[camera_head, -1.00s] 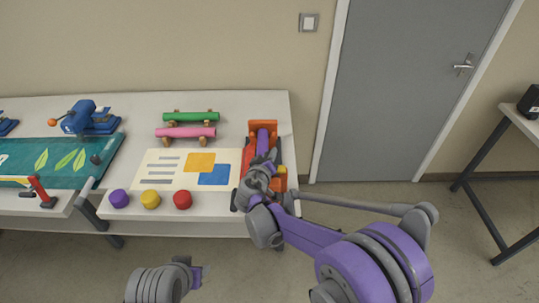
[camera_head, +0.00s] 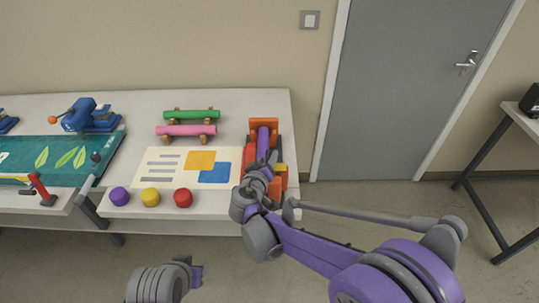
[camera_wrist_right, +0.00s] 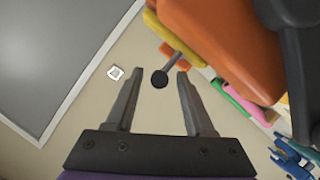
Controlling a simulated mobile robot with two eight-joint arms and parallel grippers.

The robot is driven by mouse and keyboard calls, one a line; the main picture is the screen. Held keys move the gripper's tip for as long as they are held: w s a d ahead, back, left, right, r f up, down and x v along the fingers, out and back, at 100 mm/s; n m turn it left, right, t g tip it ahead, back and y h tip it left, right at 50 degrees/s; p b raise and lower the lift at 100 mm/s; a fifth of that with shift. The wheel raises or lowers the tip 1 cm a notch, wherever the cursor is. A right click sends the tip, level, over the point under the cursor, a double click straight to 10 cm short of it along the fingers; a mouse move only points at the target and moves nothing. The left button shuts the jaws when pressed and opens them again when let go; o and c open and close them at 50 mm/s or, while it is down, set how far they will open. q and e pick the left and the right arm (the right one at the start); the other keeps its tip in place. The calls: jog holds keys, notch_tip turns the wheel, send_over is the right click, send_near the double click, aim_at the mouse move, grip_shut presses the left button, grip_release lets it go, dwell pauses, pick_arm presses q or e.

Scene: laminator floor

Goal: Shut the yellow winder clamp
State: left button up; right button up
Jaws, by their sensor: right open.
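The orange machine (camera_head: 264,124) stands at the right end of the table, partly hidden by my right arm. A small yellow part (camera_head: 281,168) shows on its right side. In the right wrist view, the yellow part (camera_wrist_right: 171,42) runs along the orange body (camera_wrist_right: 220,45). A grey lever with a round black knob (camera_wrist_right: 160,78) sticks out beside it. My right gripper (camera_wrist_right: 158,76) is open. The knob appears between its fingertips, with gaps on both sides; I cannot tell the depth.
A printed sheet (camera_head: 162,160), green roll (camera_head: 190,116) and pink roll (camera_head: 185,131) lie left of the machine. Purple (camera_head: 119,196), yellow (camera_head: 150,197) and red (camera_head: 183,198) knobs line the front edge. A grey door (camera_head: 405,90) and open floor are on the right.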

pick_arm(q)
jog(key=shift+s+f, duration=0.1)
jog(key=shift+f, duration=0.15)
pick_arm(e)
jog(key=v, duration=0.6)
jog(key=shift+s, duration=0.15)
jog(key=s+d+f+m+g, duration=0.1)
jog(key=s+d+m+g, duration=0.15)
jog(key=s+d, duration=0.45)
jog(key=s+d+f+m+g, duration=0.1)
jog(key=s+d+f+g, duration=0.2)
jog(key=d, duration=0.7)
jog(key=s+d+f+g+y, duration=0.1)
jog(key=s, duration=0.6)
jog(key=s+d+f+m+g+y, duration=0.1)
jog(key=s+g+y, duration=0.1)
jog(key=s, duration=0.6)
jog(key=shift+s+d+f, duration=0.3)
jog(key=shift+d+f, duration=0.05)
jog(key=shift+f, duration=0.05)
